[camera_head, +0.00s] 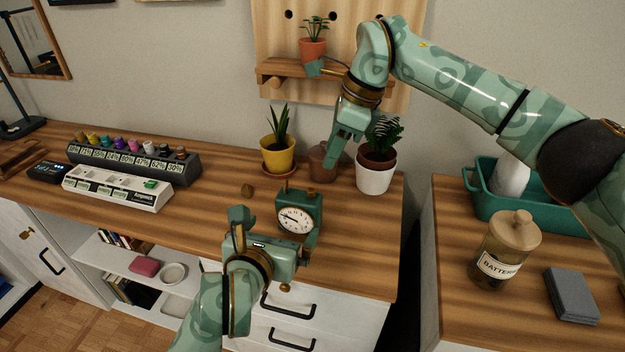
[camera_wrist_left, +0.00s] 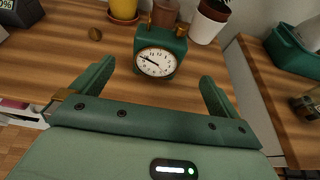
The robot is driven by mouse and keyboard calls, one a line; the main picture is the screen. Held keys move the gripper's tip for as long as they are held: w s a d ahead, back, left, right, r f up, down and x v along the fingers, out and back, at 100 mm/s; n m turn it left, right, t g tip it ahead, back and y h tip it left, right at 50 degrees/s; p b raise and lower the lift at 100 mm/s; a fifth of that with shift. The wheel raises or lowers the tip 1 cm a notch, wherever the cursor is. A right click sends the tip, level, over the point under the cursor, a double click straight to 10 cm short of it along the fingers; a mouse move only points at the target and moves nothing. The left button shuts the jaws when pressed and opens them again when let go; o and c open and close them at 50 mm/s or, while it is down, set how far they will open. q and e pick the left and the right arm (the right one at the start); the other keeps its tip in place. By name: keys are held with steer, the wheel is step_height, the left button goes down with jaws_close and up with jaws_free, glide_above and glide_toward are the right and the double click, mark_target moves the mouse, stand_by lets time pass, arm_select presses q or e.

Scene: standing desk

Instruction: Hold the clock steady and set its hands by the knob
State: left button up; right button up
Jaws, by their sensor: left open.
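The green clock (camera_head: 296,222) stands upright on the wooden desk, its white round face toward me. Both dark hands point to the left side of the dial. Brass parts show on its top; I cannot make out the setting knob. My left gripper (camera_head: 274,232) is open and empty in front of the clock. In the left wrist view the clock (camera_wrist_left: 160,55) stands beyond the gap between the fingertips (camera_wrist_left: 157,80), apart from them.
A yellow pot (camera_head: 277,155), a brown pot (camera_head: 322,165) and a white pot (camera_head: 374,176) stand behind the clock. A small brown object (camera_head: 247,190) lies to its left. The desk right of the clock is clear.

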mark_target(301, 201)
arm_select(q)
steer(key=x, duration=1.4)
steer(key=shift+w+f, duration=0.15)
steer(key=shift+w, duration=0.1)
